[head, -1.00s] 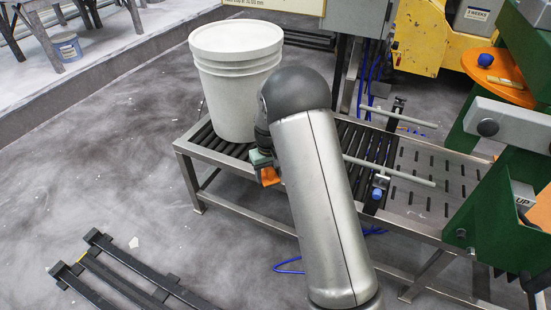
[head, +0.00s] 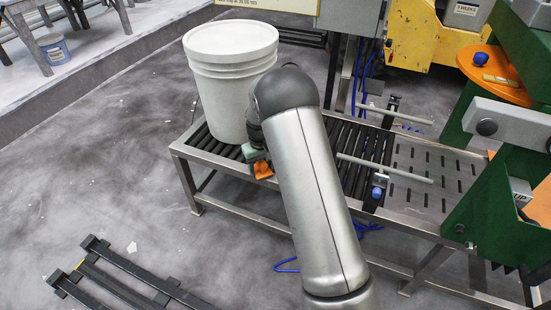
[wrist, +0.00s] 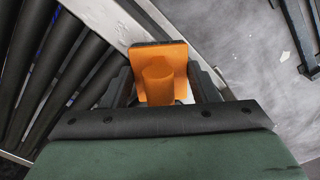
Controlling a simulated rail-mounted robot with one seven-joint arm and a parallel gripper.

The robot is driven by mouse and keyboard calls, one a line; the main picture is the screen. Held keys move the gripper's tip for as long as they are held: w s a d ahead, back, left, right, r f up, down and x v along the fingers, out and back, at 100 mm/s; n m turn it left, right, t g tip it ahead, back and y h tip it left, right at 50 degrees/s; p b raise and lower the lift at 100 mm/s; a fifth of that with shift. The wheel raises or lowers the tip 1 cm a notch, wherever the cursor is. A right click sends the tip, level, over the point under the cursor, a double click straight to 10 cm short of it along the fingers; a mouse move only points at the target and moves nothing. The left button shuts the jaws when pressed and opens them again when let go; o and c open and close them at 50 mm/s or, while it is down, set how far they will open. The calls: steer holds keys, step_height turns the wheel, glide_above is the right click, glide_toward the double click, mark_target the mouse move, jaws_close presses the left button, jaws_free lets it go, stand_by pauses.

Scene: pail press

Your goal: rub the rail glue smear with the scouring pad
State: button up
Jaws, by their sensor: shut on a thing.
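The scouring pad, an orange block with a handle and a dark strip along its far edge, shows in the wrist view (wrist: 160,58) and as a small orange patch in the head view (head: 262,170). My gripper (wrist: 160,88) is shut on its handle, one dark finger on each side; the gripper also shows in the head view (head: 257,160). The pad is over the near steel side rail (head: 215,168) of the roller conveyor; I cannot tell whether it touches. The rail also shows in the wrist view (wrist: 128,30).
A white lidded pail (head: 229,85) stands on the rollers just behind my gripper. A green press frame (head: 500,195) and rods (head: 385,168) stand to the right. A dark slatted rack (head: 125,280) lies on the floor at front left. The floor left of the conveyor is mostly open.

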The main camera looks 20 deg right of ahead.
steer(key=shift+s+a, duration=0.55)
steer(key=shift+s, duration=0.15)
steer(key=r, duration=0.1)
steer(key=r+p, duration=0.2)
steer(key=shift+s+a+r, duration=0.2)
steer(key=shift+s, duration=0.05)
step_height(320, 180, up, 5)
steer(key=p, duration=0.3)
steer(key=shift+f, duration=0.2)
